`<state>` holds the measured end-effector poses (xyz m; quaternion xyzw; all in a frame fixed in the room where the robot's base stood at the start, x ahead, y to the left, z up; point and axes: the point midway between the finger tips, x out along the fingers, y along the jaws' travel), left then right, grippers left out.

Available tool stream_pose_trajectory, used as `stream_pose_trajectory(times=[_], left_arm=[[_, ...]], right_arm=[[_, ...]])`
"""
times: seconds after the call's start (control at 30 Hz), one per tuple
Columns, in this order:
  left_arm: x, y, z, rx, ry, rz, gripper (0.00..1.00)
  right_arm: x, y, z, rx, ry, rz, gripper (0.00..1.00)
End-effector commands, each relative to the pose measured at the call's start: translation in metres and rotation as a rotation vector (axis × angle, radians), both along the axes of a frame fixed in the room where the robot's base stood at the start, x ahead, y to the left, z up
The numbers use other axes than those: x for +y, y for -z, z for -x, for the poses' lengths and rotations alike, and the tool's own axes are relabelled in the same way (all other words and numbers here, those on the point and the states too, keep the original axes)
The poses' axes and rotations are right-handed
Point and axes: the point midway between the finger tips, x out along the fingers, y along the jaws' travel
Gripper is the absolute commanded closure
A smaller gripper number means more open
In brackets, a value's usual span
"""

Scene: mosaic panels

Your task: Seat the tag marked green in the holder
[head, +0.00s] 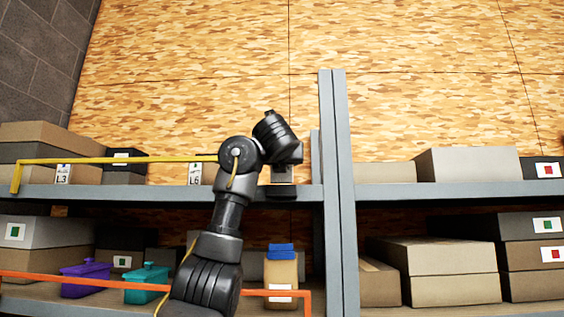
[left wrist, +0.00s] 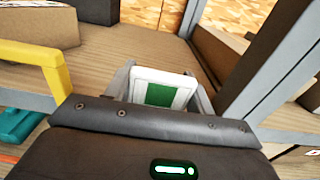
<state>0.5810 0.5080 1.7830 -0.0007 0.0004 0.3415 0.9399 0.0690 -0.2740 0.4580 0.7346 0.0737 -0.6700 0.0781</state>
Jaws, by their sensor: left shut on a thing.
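My left gripper (head: 282,176) is at the right end of the left bay's upper shelf, close to the grey upright. In the left wrist view, my left gripper (left wrist: 160,90) is shut on a white tag with a green square (left wrist: 159,94). The tag sits between the two grey fingers, its green face toward the camera. The wooden shelf board lies behind it. In the head view I cannot make out the tag's green mark. I cannot clearly identify the holder in either view. My right gripper is not in view.
A yellow rail (head: 120,160) runs along the upper shelf, left of my gripper. A grey upright (head: 340,200) stands close on the right. White L3 (head: 63,174) and L6 (head: 195,173) labels stand on the shelf. Boxes, purple and teal containers and an orange rail (head: 60,279) are around.

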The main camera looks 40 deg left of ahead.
Motion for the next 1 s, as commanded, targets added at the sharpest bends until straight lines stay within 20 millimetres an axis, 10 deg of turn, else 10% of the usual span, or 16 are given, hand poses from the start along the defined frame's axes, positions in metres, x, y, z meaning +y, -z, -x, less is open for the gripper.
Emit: stream_pose_trajectory(times=[1.0], left_arm=[[0.0, 0.027, 0.0, 0.0, 0.0, 0.0, 0.71]], right_arm=[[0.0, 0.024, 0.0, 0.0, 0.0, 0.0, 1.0]])
